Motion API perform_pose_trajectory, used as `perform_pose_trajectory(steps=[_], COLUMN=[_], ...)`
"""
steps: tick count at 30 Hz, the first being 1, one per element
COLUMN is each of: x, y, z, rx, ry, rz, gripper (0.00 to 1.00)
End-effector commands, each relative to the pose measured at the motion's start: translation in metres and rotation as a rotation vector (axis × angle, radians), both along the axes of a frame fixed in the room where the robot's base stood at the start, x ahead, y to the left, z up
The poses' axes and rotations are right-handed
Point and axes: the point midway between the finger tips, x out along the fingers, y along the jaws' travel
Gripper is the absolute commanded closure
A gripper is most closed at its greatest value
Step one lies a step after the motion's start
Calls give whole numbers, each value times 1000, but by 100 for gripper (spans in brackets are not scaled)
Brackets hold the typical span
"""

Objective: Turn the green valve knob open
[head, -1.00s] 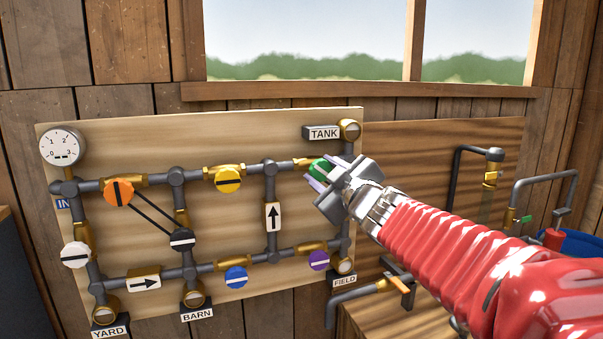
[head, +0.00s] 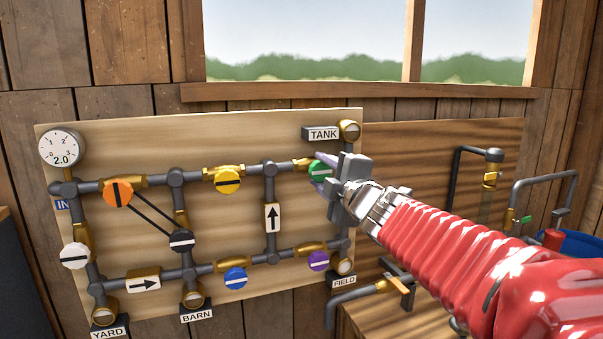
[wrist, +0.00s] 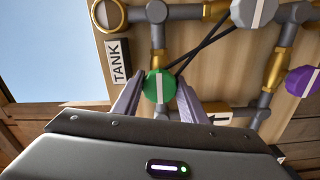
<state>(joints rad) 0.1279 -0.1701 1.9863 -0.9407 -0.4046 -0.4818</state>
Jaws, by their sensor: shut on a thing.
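The green valve knob (head: 320,166) is at the upper right of the pipe board, below and left of the TANK label (head: 322,133). My gripper (head: 327,175) is at the knob and partly covers it in the head view. In the wrist view, the green knob (wrist: 159,88) sits between the two pale fingers, and my gripper (wrist: 160,92) is shut on it. The knob's white stripe runs in line with the brass valve body (wrist: 158,45) beside it. Finger contact on the knob's sides is hard to see.
Orange (head: 118,193), yellow (head: 228,181), black (head: 181,240), white (head: 75,255), blue (head: 236,278) and purple (head: 318,261) knobs share the board. Dark rods link orange and black. The gauge (head: 60,148) reads 2.0. A bench (head: 400,318) with pipes stands right.

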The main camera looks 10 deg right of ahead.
Motion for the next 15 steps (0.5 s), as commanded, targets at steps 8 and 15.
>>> perform_pose_trajectory(steps=[8, 15], x=[0, 0], y=[2, 2], z=[-4, -4], rx=[-11, -10], ry=[4, 5], rz=[3, 3], gripper=[84, 54])
